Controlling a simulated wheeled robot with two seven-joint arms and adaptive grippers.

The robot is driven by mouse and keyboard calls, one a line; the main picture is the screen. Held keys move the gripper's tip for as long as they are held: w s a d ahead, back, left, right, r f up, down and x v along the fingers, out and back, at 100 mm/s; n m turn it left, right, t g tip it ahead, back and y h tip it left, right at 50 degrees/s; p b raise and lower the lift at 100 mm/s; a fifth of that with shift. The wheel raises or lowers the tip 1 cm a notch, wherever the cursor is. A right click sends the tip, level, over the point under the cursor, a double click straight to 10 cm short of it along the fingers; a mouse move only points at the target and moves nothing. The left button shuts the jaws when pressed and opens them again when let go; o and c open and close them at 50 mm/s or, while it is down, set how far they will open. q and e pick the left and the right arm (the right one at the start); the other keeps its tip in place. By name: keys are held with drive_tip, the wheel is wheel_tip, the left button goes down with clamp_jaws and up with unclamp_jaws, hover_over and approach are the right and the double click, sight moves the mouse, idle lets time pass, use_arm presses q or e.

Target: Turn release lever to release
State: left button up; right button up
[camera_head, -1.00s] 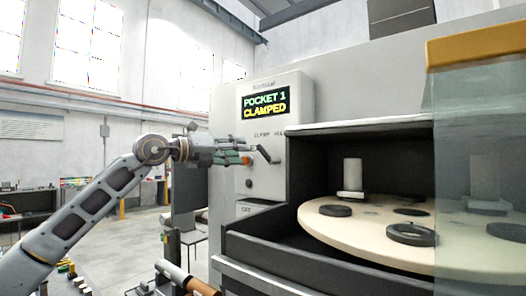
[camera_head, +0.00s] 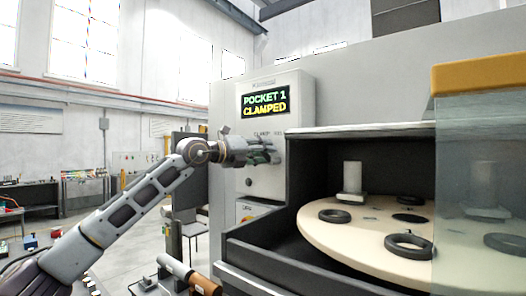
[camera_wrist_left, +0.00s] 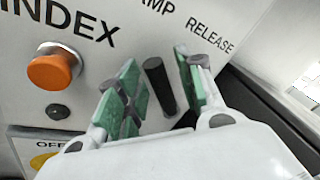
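The release lever (camera_wrist_left: 160,86) is a black rod on the machine's pale control panel. In the left wrist view it lies between the two green-padded fingers of my left gripper (camera_wrist_left: 164,78), near the left pad, with a visible gap to the right pad. The word RELEASE is printed to the upper right of it. In the head view my left gripper (camera_head: 264,152) is at the panel and covers most of the lever. The display (camera_head: 265,102) reads POCKET 1 CLAMPED. My right gripper is not in view.
An orange INDEX button (camera_wrist_left: 54,70) is left of the lever, with a yellow knob (camera_wrist_left: 44,160) marked OFF below. In the head view a round turntable (camera_head: 345,225) with black rings sits in the machine's bay, behind a glass panel (camera_head: 478,190) at right.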

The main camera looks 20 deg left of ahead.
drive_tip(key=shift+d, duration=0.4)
use_arm(q)
clamp_jaws()
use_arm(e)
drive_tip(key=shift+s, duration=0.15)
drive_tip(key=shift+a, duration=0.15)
